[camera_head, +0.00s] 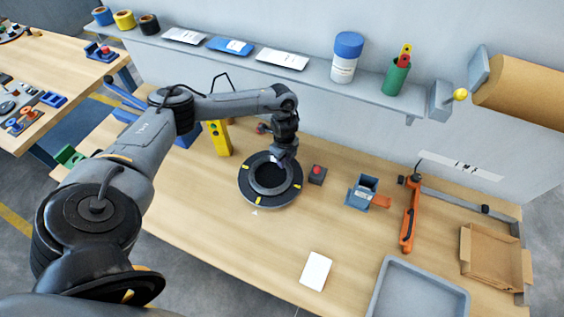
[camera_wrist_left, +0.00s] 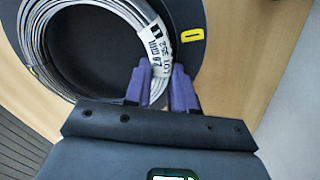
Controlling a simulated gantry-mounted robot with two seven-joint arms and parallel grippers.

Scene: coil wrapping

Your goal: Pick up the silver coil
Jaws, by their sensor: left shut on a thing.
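The silver coil (camera_wrist_left: 38,55) is a ring of wire with a white printed label near my fingers in the left wrist view. It lies on a round black turntable (camera_head: 270,202) with yellow marks, near the middle of the bench. In the head view the left gripper (camera_head: 279,161) reaches down at the turntable's far edge and hides part of the coil. I cannot see a gap between coil and turntable. My right gripper is not in view.
A red-button box (camera_head: 317,175) stands close right of the turntable, with a blue-grey device (camera_head: 362,193) beyond. A yellow tool (camera_head: 219,139) stands behind left. A white card (camera_head: 316,270), grey tray (camera_head: 384,300) and cardboard box (camera_head: 492,262) lie right. The bench front-left is clear.

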